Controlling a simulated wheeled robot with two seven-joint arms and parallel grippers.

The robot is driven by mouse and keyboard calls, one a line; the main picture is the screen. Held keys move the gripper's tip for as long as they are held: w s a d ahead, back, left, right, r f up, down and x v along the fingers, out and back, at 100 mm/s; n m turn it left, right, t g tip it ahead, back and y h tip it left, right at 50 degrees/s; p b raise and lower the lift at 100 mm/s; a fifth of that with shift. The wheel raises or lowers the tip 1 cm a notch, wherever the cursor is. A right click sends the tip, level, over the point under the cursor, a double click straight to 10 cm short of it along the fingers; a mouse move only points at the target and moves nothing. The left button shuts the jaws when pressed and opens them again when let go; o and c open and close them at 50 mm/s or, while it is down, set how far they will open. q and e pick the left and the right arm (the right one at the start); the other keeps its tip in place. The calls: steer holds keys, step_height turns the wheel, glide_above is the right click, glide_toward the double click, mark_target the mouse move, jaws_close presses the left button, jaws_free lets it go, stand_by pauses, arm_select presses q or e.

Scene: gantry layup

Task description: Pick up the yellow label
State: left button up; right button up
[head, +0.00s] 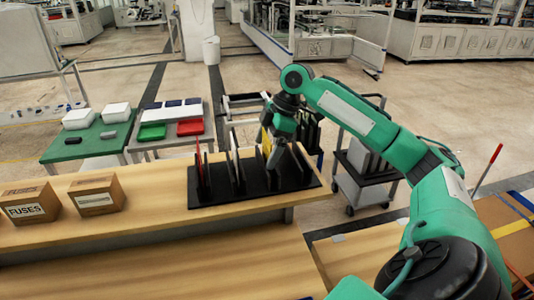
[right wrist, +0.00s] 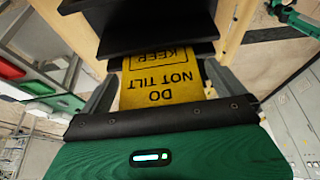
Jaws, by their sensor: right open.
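The yellow label (right wrist: 160,88) shows in the right wrist view with black print reading "DO NOT TILT" and "KEEP", upside down there. In the head view a sliver of it (head: 265,141) shows beside my right gripper (head: 275,158), which covers the rest. The label stands at a black slotted rack (head: 210,197) on the wooden table. My right gripper, also in the right wrist view (right wrist: 163,80), is open, with one finger on each side of the label. I cannot tell whether the fingers touch it. My left gripper is not in view.
The rack's upright black dividers (head: 235,170) stand close to the gripper, with a thin red-edged item (head: 198,162) at its left. Two cardboard boxes, one marked FUSES (head: 28,203) and another (head: 97,195), stand at the table's left. The tabletop between is clear (head: 155,205).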

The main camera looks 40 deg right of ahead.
steer(key=c, duration=0.9)
steer(key=shift+c, duration=0.2)
